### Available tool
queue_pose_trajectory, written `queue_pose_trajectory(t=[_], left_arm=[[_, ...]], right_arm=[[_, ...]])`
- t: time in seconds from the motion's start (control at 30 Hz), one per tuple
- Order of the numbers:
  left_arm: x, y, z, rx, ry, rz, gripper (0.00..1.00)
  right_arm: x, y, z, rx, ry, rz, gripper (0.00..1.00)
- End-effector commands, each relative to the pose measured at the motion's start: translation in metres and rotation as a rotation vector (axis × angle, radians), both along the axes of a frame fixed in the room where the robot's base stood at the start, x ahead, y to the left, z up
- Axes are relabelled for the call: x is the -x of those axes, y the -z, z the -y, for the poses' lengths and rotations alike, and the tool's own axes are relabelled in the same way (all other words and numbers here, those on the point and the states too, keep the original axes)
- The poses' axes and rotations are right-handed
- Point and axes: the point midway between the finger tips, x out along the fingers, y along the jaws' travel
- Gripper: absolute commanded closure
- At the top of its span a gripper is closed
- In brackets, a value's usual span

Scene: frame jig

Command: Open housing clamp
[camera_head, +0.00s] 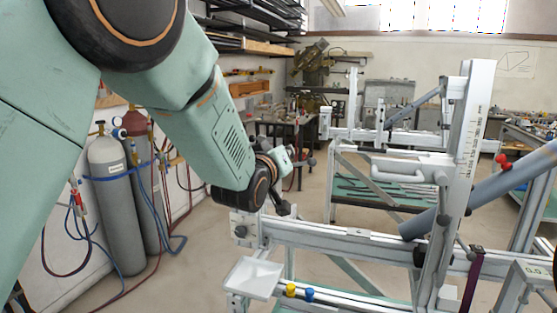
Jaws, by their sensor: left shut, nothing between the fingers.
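The frame jig (340,238) is a pale metal rail structure with an upright post (468,140). A clamp-like fitting with a pale bar handle (402,177) sits on the left side of this post. I cannot tell for sure whether it is the housing clamp or whether it is open. A grey tube (500,192) runs diagonally by the post, with red knobs (504,162) near its upper part. My left gripper (283,208) is small and dark in view, shut and empty, above the left end of the jig's rail, well left of the post. My right gripper is out of view.
A white tray (252,278) and yellow (291,290) and blue (309,295) knobs are at the jig's lower left. Gas cylinders (116,205) with hoses stand by the left wall. Another jig frame (350,133) stands behind. Open air lies between my left gripper and the post.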

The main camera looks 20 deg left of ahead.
Motion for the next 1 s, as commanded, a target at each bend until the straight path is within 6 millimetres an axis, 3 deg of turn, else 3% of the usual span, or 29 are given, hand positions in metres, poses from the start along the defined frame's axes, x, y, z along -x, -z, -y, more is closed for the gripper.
queue_pose_trajectory(t=[0.33, 0.87, 0.97, 1.0], left_arm=[[0.039, -0.002, -0.002, 0.000, 0.000, 0.001, 1.00], [0.043, -0.001, -0.002, -0.047, 0.001, -0.005, 1.00], [0.057, 0.029, -0.007, -0.180, 0.005, -0.088, 1.00], [0.065, 0.055, -0.011, -0.224, 0.009, -0.145, 1.00]], right_arm=[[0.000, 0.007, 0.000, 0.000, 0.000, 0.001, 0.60], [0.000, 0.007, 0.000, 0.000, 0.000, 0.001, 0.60], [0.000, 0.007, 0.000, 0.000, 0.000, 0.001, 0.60], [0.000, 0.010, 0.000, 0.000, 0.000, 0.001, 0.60]])
